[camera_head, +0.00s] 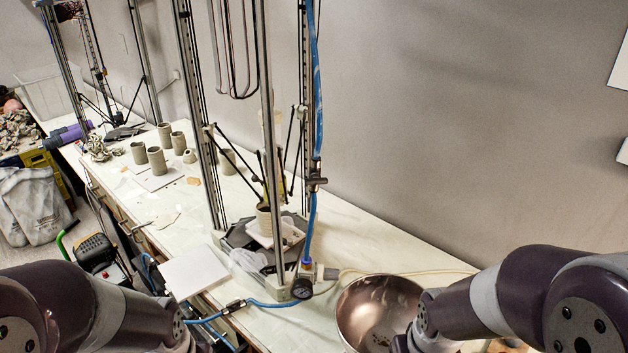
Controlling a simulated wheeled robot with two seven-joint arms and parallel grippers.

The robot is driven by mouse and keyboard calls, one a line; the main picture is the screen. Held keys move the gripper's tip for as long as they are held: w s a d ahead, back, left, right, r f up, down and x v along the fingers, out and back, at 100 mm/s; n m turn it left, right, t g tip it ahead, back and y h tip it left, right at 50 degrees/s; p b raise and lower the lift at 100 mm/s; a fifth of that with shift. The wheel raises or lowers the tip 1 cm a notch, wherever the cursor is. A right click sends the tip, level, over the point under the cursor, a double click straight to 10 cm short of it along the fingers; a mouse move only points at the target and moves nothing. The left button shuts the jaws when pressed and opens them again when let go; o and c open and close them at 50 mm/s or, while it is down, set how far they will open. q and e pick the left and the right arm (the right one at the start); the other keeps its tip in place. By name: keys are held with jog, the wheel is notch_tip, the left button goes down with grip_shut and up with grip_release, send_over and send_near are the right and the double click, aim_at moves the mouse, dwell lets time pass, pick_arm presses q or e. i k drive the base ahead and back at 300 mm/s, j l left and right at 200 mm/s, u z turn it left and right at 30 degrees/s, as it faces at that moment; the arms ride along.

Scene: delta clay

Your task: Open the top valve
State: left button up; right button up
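The top valve (316,181) is a small dark fitting in the blue hose that runs down the right upright of the near metal frame. Its short handle appears to lie across the hose, but it is too small to tell for certain. A second dark valve (233,307) sits in the blue hose lower down, near the table's front edge. My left arm comes in at the lower left and my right arm at the lower right. Both arms run out of the bottom of the picture, and neither gripper shows. Nothing of mine touches the top valve.
A round pressure gauge (302,288) is at the foot of the hose. A metal bowl (352,312) stands beside my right arm. The near metal frame (272,150) has thin rods around a clay pot. A white board (194,271) lies at the table's front edge. Several clay cups stand farther back.

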aim_at(315, 179)
jog(key=i+j+z, duration=0.2)
jog(key=j+z, duration=0.25)
jog(key=i+j+z, duration=0.1)
jog(key=j+z, duration=0.15)
jog(key=z, duration=0.15)
jog(key=j+z, duration=0.85)
jog(key=i+j, duration=0.05)
